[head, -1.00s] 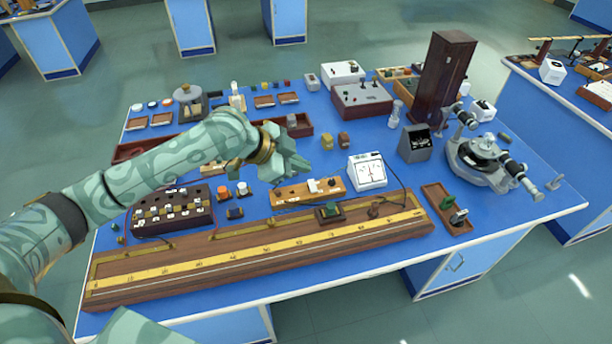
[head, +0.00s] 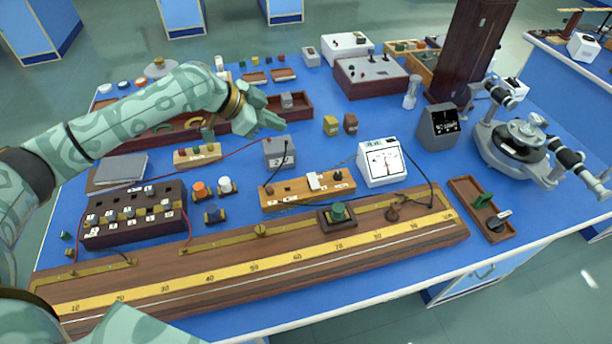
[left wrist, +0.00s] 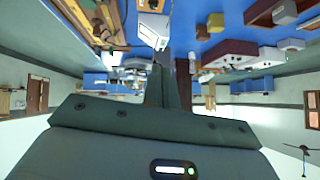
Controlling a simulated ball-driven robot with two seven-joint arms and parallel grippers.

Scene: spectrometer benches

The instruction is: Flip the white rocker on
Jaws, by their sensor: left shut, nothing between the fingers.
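A wooden strip board (head: 283,192) lies in the middle of the blue bench, behind the long scale board. A white rocker-like piece (head: 317,181) stands on it, right of its middle. Whether it is on or off is too small to tell. My left gripper (head: 277,123) is shut and empty, above the bench behind and left of that board, well apart from it. In the left wrist view its closed fingers (left wrist: 168,88) point at the bench, with nothing between them. My right gripper is not in view.
A white meter (head: 382,163) stands right of the strip board. A grey box (head: 279,153) with a cable stands behind it. The long scale board (head: 235,262) spans the front. A tall dark cabinet (head: 473,52) rises at the back right. Blue surface is clear between several small items.

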